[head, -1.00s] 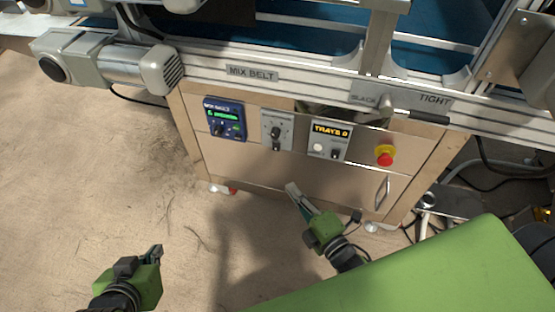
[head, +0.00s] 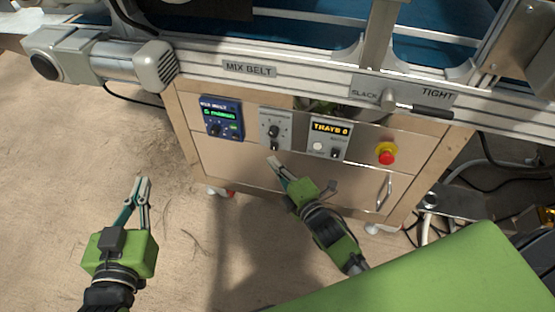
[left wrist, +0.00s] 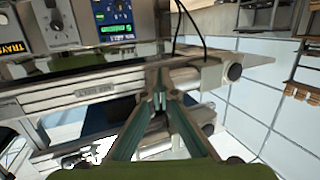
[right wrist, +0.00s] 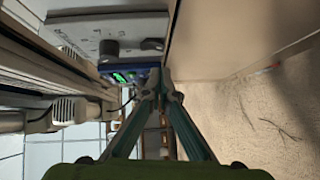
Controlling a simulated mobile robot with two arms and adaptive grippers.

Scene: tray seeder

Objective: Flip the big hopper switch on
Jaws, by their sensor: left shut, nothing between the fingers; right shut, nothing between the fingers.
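A grey control plate (head: 264,131) is on the cabinet front, with a round dial (head: 274,131) and a dark switch (head: 274,146) below it; its label is too small to read, so I cannot confirm it is the big hopper's. The plate (right wrist: 85,27) also shows in the right wrist view, with the dial (right wrist: 108,48) and switch (right wrist: 152,44). My right gripper (head: 273,161) is shut and empty, its tips just below the plate; contact is not visible. My left gripper (head: 141,181) is shut and empty, left of the cabinet above the floor.
A blue mixer panel (head: 221,119) is left of the plate. A tray panel (head: 316,133) and a red emergency stop button (head: 386,156) are right of it. A conveyor rail (head: 310,83) runs above. The floor (head: 70,160) at left is clear.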

